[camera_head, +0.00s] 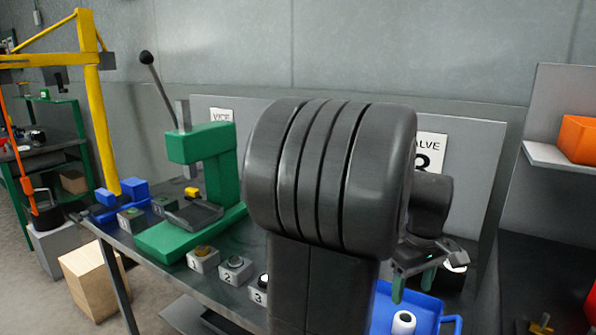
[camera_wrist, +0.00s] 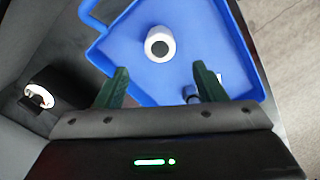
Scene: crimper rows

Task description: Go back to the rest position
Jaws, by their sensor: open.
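My gripper (camera_head: 413,289) is at the right of the head view, above a blue tray. In the wrist view my gripper (camera_wrist: 160,90) shows two green fingers spread apart with nothing between them. The blue tray (camera_wrist: 122,62) lies below the fingers and holds a white cylinder (camera_wrist: 160,43) with a dark hole in its top. A small dark part (camera_wrist: 190,92) sits by the right finger, partly hidden. My arm covers the middle of the head view.
A green press (camera_head: 205,165) with a black-knobbed lever stands on the table (camera_head: 160,255). Numbered grey blocks (camera_head: 235,270) line its front edge. A black cylinder with a white inside (camera_wrist: 40,97) stands left of the tray. An orange bin (camera_head: 578,139) sits on the right shelf.

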